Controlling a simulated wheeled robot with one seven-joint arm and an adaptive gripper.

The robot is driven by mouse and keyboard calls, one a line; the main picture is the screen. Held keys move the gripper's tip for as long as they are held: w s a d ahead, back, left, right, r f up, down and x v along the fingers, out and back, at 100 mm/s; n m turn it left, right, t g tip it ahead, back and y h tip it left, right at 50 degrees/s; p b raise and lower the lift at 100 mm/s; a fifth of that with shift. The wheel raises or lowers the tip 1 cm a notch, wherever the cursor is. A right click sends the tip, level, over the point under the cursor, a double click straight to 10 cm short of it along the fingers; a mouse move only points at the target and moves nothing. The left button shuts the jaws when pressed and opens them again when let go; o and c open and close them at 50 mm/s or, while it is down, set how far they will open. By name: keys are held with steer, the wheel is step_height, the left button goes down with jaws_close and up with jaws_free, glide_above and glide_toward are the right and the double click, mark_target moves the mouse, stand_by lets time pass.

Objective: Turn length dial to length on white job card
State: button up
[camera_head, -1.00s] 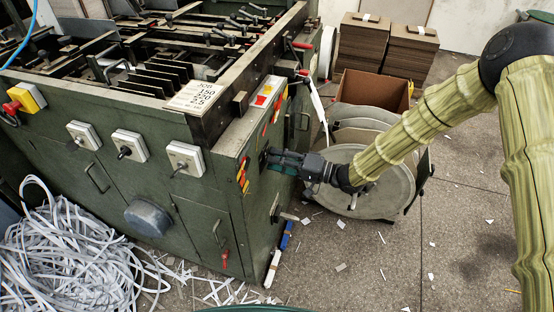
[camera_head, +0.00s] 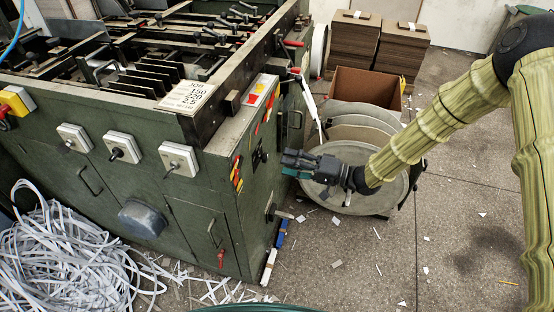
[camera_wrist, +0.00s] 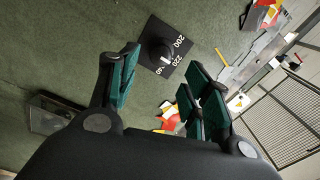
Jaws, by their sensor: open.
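The length dial (camera_wrist: 158,42) is a black knob on a black plate with the white numbers 200, 220 and 240. It sits on the green machine's side panel, and the head view shows it small (camera_head: 259,155). A pale mark on the knob lies near 220 and 240; I cannot tell exactly which it points at. The white job card (camera_head: 188,96) lies on the machine's top corner and reads JOB, 150, 220, 2.5. My gripper (camera_head: 287,160) is open and empty, facing the panel and apart from it. In the wrist view its fingers (camera_wrist: 161,66) stand either side below the dial.
Red and yellow stickers (camera_head: 237,174) are on the panel left of the dial. Grey discs (camera_head: 350,190) and a cardboard box (camera_head: 366,88) stand right of the machine. Grey switches (camera_head: 179,158) are on the front. White strips (camera_head: 65,260) heap at lower left. Floor at right is open.

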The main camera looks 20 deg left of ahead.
steer(key=d, duration=0.5)
steer(key=shift+s+d, duration=0.1)
steer(key=shift+d, duration=0.25)
steer(key=s+d+f+m+t+h+p, duration=0.5)
steer(key=s+d+f+h, duration=0.65)
steer(key=f, duration=0.45)
steer(key=s+d+n+g+h+p, duration=0.1)
steer(key=s+d+g+h+p, duration=0.1)
steer(key=s+d, duration=0.7)
steer(key=s+d+f+n+g+h+p, duration=0.1)
steer(key=s+d+g+h+p, duration=0.1)
steer(key=s+d, duration=0.7)
steer(key=s+g+h, duration=0.1)
steer(key=s+h, duration=0.1)
steer(key=s, duration=0.4)
steer(key=shift+s+f+g, duration=0.2)
steer(key=shift+s+g, duration=0.1)
steer(key=shift+s, duration=0.05)
